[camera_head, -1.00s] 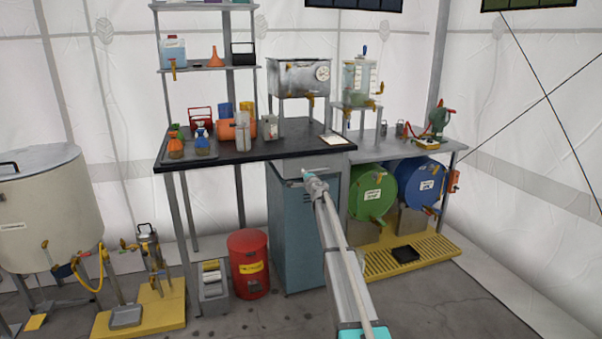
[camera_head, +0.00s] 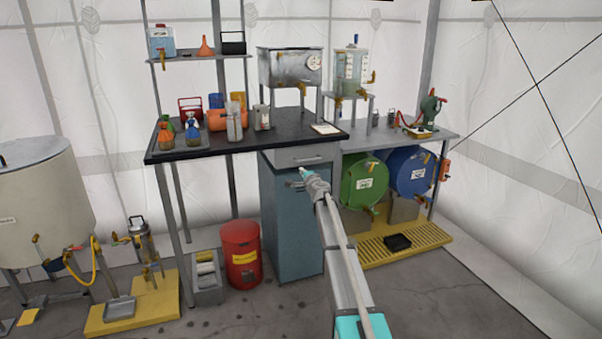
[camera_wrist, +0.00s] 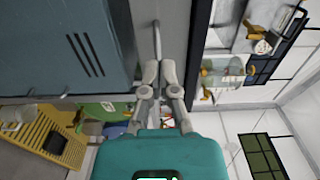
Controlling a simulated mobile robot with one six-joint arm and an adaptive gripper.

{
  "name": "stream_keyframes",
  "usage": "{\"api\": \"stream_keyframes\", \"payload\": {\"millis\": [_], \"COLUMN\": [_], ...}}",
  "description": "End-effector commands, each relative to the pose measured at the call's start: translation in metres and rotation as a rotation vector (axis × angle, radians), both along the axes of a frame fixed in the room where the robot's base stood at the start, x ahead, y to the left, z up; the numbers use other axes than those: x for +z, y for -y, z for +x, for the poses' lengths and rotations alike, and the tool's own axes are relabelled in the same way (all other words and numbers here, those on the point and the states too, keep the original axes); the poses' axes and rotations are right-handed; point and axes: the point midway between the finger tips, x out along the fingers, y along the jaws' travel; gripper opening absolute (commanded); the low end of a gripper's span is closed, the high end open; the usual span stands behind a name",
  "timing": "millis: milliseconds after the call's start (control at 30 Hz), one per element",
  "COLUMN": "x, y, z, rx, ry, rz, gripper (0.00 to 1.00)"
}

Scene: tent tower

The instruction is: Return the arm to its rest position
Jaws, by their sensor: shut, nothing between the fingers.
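My gripper (camera_head: 305,175) is at the end of my arm, which reaches up from the lower right in the head view. It appears in front of the upper part of the blue-grey cabinet (camera_head: 290,225), just below the drawer (camera_head: 303,155) and its handle. In the wrist view, my gripper's two fingers (camera_wrist: 159,72) are together with nothing between them. A bar handle (camera_wrist: 156,38) shows just beyond the fingertips, apart from them as far as I can see.
The black bench top (camera_head: 280,140) holds bottles, a metal tank and a clipboard. Green (camera_head: 362,180) and blue (camera_head: 410,170) drums stand right of the cabinet over a yellow grate (camera_head: 375,250). A red bin (camera_head: 241,255) stands left. The floor at front right is open.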

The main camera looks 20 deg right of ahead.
Motion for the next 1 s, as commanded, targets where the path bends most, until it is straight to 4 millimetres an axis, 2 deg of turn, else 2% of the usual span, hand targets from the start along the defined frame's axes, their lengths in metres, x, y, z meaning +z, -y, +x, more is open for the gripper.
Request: {"api": "stream_keyframes", "payload": {"millis": [267,367,467,667,800,1000], "x": [-0.001,-0.003,-0.007,-0.029,-0.053,-0.094], "y": [-0.007,-0.021,-0.044,-0.111,-0.157,-0.204], "z": [-0.004,-0.014,-0.031,-0.087,-0.140,-0.224], "rx": [0.016,0.050,0.112,0.305,0.464,0.679], "ry": [-0.004,-0.012,-0.029,-0.104,-0.187,-0.339], "rz": [-0.013,-0.048,-0.107,-0.295,-0.447,-0.654], "gripper": [0.00,0.00,0.00,0.00,0.00,0.00]}}
